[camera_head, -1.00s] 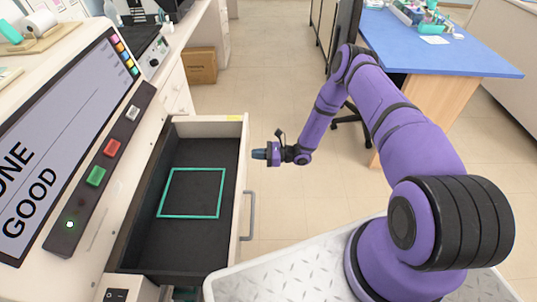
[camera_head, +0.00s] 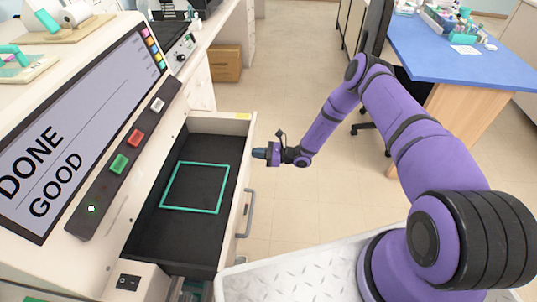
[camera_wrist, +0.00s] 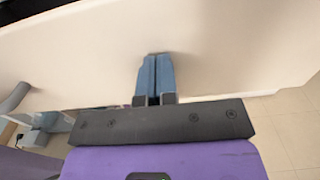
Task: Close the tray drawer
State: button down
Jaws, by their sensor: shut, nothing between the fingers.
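The tray drawer (camera_head: 240,190) stands pulled out from the white machine, with its dark inside showing. A teal square outline (camera_head: 195,187) lies on its bare floor. A grey handle (camera_head: 247,213) is on the drawer's outer front. My gripper (camera_head: 256,153) is shut and empty at the outer side of the drawer front, beyond the handle, with its tips toward the drawer. In the wrist view the blue fingers (camera_wrist: 155,68) are together and point at the cream drawer front (camera_wrist: 220,50). They look very close to it; I cannot tell whether they touch.
The machine's screen (camera_head: 75,125) reads DONE GOOD, with red, green and white buttons beside it. A blue-topped table (camera_head: 450,50) stands at the back right. A brown box (camera_head: 225,63) sits on the floor behind. The floor right of the drawer is clear.

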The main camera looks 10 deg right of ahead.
aim_at(213, 156)
jog(key=x, duration=1.8)
jog(key=shift+f, duration=0.1)
jog(key=shift+w+a, duration=0.1)
jog(key=shift+a, duration=0.2)
jog(key=shift+a+r, duration=0.1)
jog(key=shift+r, duration=0.15)
